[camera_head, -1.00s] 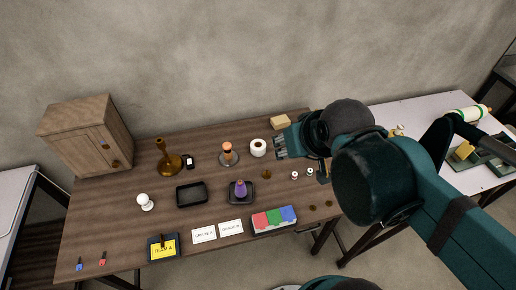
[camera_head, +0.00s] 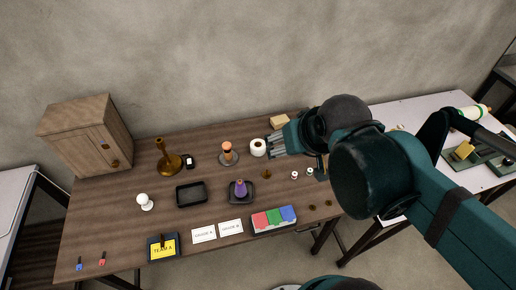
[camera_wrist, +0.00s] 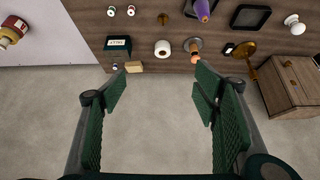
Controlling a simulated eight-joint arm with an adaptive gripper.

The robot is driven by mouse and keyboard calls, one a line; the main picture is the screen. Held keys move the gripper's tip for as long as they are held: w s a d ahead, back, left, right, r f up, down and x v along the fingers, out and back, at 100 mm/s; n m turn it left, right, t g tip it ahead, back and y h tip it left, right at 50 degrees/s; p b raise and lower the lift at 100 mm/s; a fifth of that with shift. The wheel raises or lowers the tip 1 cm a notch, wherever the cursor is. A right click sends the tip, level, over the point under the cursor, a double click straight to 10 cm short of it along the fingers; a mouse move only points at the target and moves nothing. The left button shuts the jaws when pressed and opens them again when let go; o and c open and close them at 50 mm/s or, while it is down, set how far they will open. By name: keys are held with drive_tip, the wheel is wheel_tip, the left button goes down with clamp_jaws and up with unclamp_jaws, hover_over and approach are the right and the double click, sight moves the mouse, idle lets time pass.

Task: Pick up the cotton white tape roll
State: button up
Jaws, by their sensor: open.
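The white tape roll (camera_head: 258,147) stands on the brown wooden table (camera_head: 120,205) near its back edge, right of centre. It also shows in the wrist view (camera_wrist: 163,49), upper middle, beyond the fingertips and between their lines. My gripper (camera_head: 275,145) is just right of the roll in the head view. In the wrist view my gripper (camera_wrist: 158,78) has its two dark green fingers wide apart with nothing between them. I cannot tell the exact gap between fingers and roll.
A tan block (camera_head: 279,121) lies behind my gripper. A brass candlestick (camera_head: 168,160), a wooden cabinet (camera_head: 85,135), black trays (camera_head: 191,194) and a coloured box (camera_head: 273,219) are around.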

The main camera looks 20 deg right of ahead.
drive_tip(key=w, duration=0.1)
drive_tip(key=m+g+h+b, duration=0.4)
drive_tip(key=m+g, duration=0.3)
drive_tip(key=m, duration=1)
hover_over(258, 145)
drive_tip(key=s+a, duration=0.2)
drive_tip(key=a, duration=0.1)
drive_tip(key=f, duration=2.5)
drive_tip(key=shift+w, duration=0.25)
drive_tip(key=shift+w+a+f+m+h, duration=0.15)
drive_tip(key=shift+f+m+h, duration=0.2)
drive_tip(key=shift+f, duration=0.3)
drive_tip(key=shift+b+x, duration=0.3)
drive_tip(key=shift+x, duration=0.95)
drive_tip(key=shift+b+x, duration=0.55)
drive_tip(key=shift+x, duration=2.15)
